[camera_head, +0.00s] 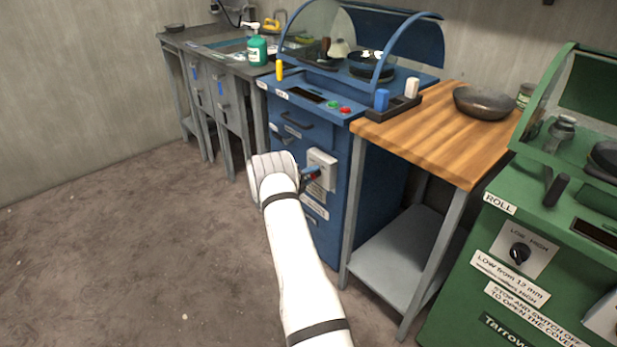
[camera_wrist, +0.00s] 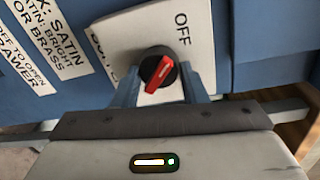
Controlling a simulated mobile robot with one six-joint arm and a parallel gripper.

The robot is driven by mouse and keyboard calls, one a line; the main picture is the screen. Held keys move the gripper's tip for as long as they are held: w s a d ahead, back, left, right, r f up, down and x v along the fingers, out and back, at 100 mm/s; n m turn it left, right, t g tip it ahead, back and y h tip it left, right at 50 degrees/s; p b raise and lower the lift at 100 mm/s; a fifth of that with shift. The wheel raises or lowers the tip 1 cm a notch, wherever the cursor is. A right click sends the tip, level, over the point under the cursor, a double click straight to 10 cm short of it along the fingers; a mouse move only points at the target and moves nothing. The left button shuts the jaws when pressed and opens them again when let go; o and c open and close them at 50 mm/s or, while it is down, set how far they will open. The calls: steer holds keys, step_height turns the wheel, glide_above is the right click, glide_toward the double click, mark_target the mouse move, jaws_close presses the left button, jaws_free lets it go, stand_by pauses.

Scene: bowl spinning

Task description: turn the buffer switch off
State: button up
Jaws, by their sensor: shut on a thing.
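The buffer switch (camera_wrist: 160,74) is a red lever on a round black base, set on a pale plate (camera_wrist: 118,40) on the blue machine. In the wrist view the red lever sits tilted, lower left to upper right, and the word OFF is printed up and to its right. My gripper (camera_wrist: 158,82) is shut on the switch, one finger on either side. In the head view my gripper (camera_head: 309,176) reaches the plate (camera_head: 323,170) on the blue cabinet's front, and a bit of red shows there. The exact lever contact is partly hidden.
The blue machine (camera_head: 338,210) has drawers and red and green buttons on top. A wooden table (camera_head: 435,130) with a dark bowl (camera_head: 485,101) stands to its right, then a green machine (camera_head: 500,265). A grey sink bench (camera_head: 215,100) stands left. The floor at left is clear.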

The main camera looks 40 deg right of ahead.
steer(key=shift+s+d, duration=0.1)
steer(key=shift+d, duration=0.1)
steer(key=o, duration=1)
steer(key=shift+a, duration=0.1)
steer(key=shift+c, duration=0.2)
steer(key=a+p, duration=0.1)
steer(key=a, duration=0.6)
steer(key=shift+s+a+r, duration=0.2)
steer(key=shift+a+r, duration=0.05)
steer(key=shift+a, duration=0.15)
